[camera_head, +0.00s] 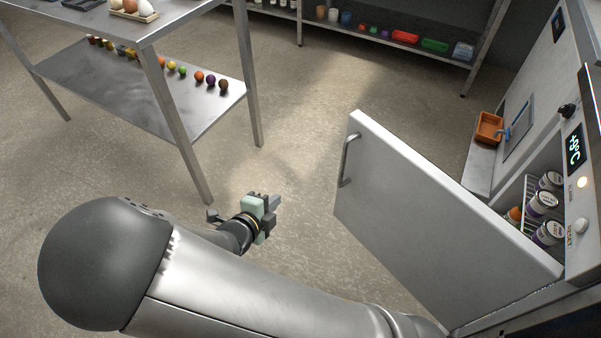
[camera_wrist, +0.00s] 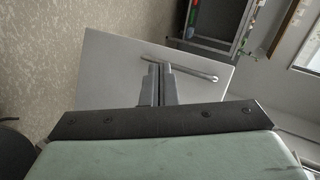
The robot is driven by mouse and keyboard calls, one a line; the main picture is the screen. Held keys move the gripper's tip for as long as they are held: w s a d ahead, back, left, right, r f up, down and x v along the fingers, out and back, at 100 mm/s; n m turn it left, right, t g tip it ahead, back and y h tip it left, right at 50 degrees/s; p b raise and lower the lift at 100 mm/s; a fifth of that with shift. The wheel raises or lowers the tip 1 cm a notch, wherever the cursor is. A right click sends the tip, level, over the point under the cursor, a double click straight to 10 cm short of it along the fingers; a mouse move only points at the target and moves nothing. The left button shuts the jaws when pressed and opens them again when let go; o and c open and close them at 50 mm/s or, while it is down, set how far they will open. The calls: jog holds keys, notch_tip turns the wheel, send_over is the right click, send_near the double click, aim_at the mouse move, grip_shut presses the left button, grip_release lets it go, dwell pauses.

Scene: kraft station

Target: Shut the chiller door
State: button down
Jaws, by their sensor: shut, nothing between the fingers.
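The chiller door (camera_head: 430,215) is a pale grey panel standing wide open, swung out from the chiller (camera_head: 582,190) at the right. Its bar handle (camera_head: 348,160) is on the door's face near the far free edge. In the wrist view the door (camera_wrist: 110,75) lies ahead, with its handle (camera_wrist: 180,68) behind the fingertips. My gripper (camera_head: 276,203) is shut and empty, left of the door in the head view and apart from it. In the wrist view the shut fingers (camera_wrist: 161,80) overlap the handle's line of sight; I cannot tell the exact gap.
Several jars (camera_head: 545,205) stand on a rack inside the chiller. An orange bin (camera_head: 489,128) sits beyond the door. A steel table (camera_head: 150,85) with fruit on its lower shelf stands at the left. A shelf (camera_head: 400,45) lines the back. Open floor lies between table and door.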

jog(key=s+r+m+t+h, duration=0.3)
jog(key=s+r+h, duration=0.1)
jog(key=s, duration=0.2)
jog(key=x, duration=1.3)
jog(key=shift+w+r, duration=0.4)
